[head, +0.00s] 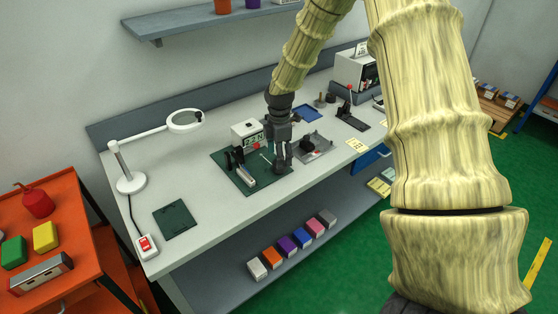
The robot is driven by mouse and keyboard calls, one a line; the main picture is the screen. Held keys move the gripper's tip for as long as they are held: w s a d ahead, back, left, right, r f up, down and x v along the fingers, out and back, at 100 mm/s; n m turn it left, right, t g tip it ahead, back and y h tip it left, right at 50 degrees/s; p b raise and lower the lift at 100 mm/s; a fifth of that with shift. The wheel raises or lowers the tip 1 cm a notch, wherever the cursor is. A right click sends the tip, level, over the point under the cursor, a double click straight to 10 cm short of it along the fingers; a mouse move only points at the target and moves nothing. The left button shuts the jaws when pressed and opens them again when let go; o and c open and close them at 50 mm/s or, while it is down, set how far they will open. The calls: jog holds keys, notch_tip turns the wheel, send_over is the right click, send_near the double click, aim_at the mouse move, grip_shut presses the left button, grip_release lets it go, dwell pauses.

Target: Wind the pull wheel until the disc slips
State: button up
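A small bench device stands on a dark green mat (226,157) in the middle of the workbench. It has a white box with a green-on-white readout (252,138) that seems to read 2.2 N. In front of the box are dark upright parts (236,158), a pale bar (246,175) and a small red part (257,147). I cannot make out for certain which part is the pull wheel or the disc. My gripper (282,168) points down at the mat's right edge, beside these parts. Its fingers look close together, and it hides what is behind it.
A grey plate with a dark knob (308,146) lies just right of my gripper. A blue tray (306,113) and a black stand (346,112) are behind right.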

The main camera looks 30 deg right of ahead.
jog(key=shift+f+p, duration=0.4)
jog(key=shift+f, duration=1.45)
jog(key=c, duration=1)
